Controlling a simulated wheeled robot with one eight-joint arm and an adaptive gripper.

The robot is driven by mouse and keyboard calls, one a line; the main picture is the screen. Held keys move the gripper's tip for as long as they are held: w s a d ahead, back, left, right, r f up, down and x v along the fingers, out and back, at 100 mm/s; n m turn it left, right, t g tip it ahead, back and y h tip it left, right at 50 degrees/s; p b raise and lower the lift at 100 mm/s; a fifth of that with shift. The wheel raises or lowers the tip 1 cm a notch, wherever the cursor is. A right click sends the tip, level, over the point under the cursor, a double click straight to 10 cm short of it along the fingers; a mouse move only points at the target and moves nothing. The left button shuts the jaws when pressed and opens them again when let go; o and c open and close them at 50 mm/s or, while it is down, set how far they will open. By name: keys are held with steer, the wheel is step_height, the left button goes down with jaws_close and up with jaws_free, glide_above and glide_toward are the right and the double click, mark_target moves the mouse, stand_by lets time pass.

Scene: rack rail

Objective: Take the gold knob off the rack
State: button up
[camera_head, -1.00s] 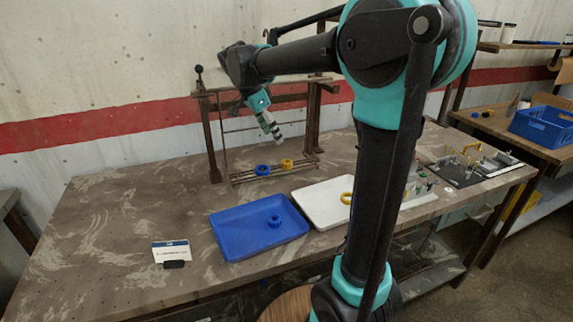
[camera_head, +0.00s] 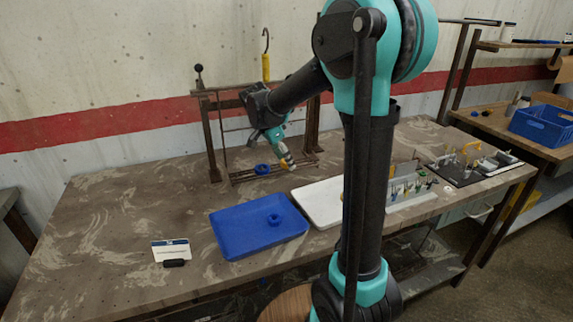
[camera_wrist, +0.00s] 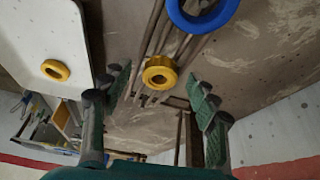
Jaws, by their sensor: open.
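The gold knob (camera_wrist: 160,73) rests on the rails of the rack (camera_wrist: 143,60), seen between my open fingers in the wrist view. In the head view, the rack (camera_head: 243,178) stands at the back of the table, and my gripper (camera_head: 289,163) is over its right part, pointing down and hiding most of the knob. My gripper (camera_wrist: 158,105) is open, one finger to each side of the knob, and I see no grip on it. A blue ring-shaped knob (camera_wrist: 203,10) sits on the rack beside it; it also shows in the head view (camera_head: 263,169).
A blue tray (camera_head: 235,241) with a blue piece (camera_head: 274,220) lies in front of the rack. A white tray (camera_head: 316,207) is right of it; a yellow ring (camera_wrist: 55,70) lies in it. The rack's upright posts (camera_head: 212,145) and top bar flank my gripper.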

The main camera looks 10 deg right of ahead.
steer(key=shift+c, duration=0.6)
steer(key=c, duration=1.1)
steer(key=shift+c, duration=0.2)
